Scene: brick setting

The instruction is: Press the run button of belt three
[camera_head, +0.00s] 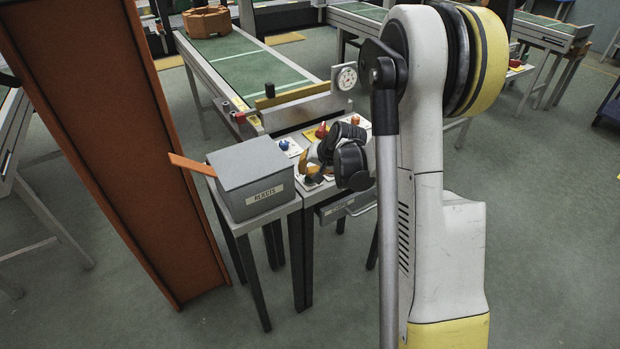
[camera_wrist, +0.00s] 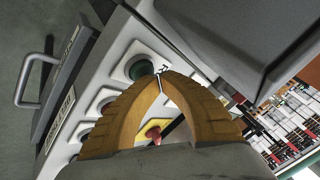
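In the wrist view a pale control panel (camera_wrist: 112,78) fills the middle. I cannot read a belt number.
More round controls (camera_wrist: 103,102) line the panel. A red knob (camera_wrist: 154,133) on yellow shows between my fingers. A grey lidded box (camera_head: 250,179) with an orange flap (camera_head: 192,164) stands left. A green conveyor (camera_head: 243,66) lies behind; an orange column (camera_head: 110,130) stands left.

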